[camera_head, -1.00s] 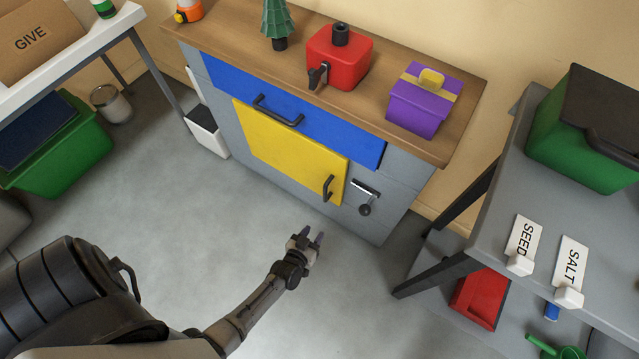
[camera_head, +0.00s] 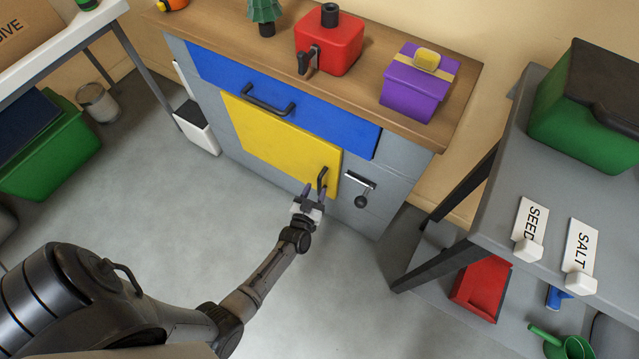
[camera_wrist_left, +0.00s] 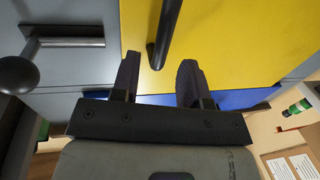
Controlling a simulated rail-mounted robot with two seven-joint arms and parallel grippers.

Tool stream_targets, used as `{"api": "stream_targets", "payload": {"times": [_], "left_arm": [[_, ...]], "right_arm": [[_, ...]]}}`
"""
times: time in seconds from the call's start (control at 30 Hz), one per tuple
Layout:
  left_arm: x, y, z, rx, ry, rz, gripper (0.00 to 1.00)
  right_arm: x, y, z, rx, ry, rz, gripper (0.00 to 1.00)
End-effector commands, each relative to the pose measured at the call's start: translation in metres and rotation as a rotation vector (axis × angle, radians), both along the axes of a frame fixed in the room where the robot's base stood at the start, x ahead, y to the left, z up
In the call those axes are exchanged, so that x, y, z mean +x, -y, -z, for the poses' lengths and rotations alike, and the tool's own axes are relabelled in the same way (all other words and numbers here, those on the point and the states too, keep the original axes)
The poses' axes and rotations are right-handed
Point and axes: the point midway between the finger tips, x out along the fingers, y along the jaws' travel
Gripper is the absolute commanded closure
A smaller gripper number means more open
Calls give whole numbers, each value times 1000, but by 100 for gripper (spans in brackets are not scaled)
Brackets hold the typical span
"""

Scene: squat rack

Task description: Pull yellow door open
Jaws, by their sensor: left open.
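The yellow door (camera_head: 275,140) is shut in the front of the grey cabinet, below a blue drawer front (camera_head: 325,120). Its black bar handle (camera_head: 322,181) is near the door's lower right corner. My left gripper (camera_head: 314,192) is open right at this handle. In the left wrist view, the yellow door (camera_wrist_left: 235,45) fills the upper right, and the handle (camera_wrist_left: 163,38) extends down to the gap between the open fingers of my left gripper (camera_wrist_left: 158,82). I cannot tell whether the fingers touch it. My right gripper is not in view.
A grey panel with a lever latch (camera_head: 361,190) is right of the door; its round knob shows in the left wrist view (camera_wrist_left: 18,75). A grey table (camera_head: 490,215) stands at the right. The floor (camera_head: 170,220) before the cabinet is clear.

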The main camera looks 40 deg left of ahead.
Motion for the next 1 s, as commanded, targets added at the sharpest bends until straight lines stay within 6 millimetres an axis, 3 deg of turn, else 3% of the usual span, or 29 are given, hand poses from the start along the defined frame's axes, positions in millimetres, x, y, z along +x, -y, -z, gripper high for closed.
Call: {"api": "stream_targets", "payload": {"times": [0.3, 0.77, 1.0], "left_arm": [[33, -13, 1, 0, 1, 0, 59], [39, -15, 0, 0, -1, 0, 59], [39, -15, 0, 0, -1, 0, 82]], "right_arm": [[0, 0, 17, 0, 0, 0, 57], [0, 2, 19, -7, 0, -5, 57], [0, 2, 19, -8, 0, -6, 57]]}}
